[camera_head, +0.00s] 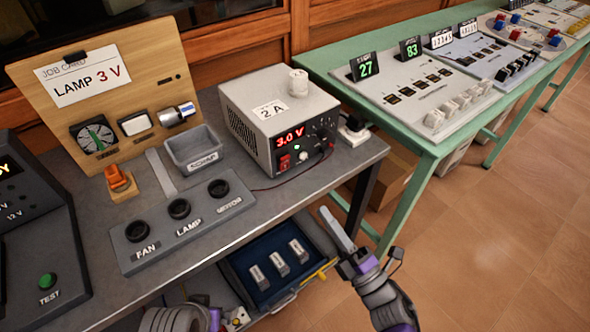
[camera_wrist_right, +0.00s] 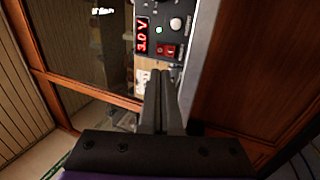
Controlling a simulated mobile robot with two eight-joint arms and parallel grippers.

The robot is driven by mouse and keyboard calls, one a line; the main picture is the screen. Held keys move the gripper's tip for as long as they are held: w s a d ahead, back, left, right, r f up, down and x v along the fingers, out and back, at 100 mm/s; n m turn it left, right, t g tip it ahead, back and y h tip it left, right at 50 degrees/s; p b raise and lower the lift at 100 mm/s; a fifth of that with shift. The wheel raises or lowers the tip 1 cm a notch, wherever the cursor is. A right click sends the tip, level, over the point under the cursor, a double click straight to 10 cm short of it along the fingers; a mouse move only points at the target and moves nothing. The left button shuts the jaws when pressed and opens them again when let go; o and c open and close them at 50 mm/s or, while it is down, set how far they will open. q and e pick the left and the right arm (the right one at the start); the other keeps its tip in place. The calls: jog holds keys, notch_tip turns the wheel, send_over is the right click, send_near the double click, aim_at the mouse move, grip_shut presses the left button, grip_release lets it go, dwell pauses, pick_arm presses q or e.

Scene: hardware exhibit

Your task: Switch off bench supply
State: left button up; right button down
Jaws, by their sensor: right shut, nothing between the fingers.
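The bench supply (camera_head: 256,110) is a grey box on the bench, with a red display (camera_head: 290,138) reading 3.0 V. Its red rocker switch (camera_head: 285,162) is at the lower left of its front panel. In the right wrist view the switch (camera_wrist_right: 167,50) and display (camera_wrist_right: 142,37) show just beyond my fingertips. My right gripper (camera_head: 326,210) is shut and empty, in front of and below the supply, apart from it in the head view. Part of my left arm shows at the bottom edge; its fingers cannot be made out.
A socket panel (camera_head: 140,258) marked FAN, LAMP and MOTOR lies at the bench front. A small grey bin (camera_head: 192,152) stands left of the supply. A job board (camera_head: 60,110) reads LAMP 3 V. A blue tray (camera_head: 262,255) is below. A green table (camera_head: 430,150) stands right.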

aim_at(287, 159)
jog(key=x, duration=1.2)
jog(key=r+g+p, duration=0.1)
jog(key=p, duration=0.1)
jog(key=shift+w+a+r+h+p, duration=0.15)
jog(key=shift+r+h+p, duration=0.1)
jog(key=shift+h+p, duration=0.15)
jog(key=shift+f, duration=0.1)
jog(key=shift+w+f, duration=0.1)
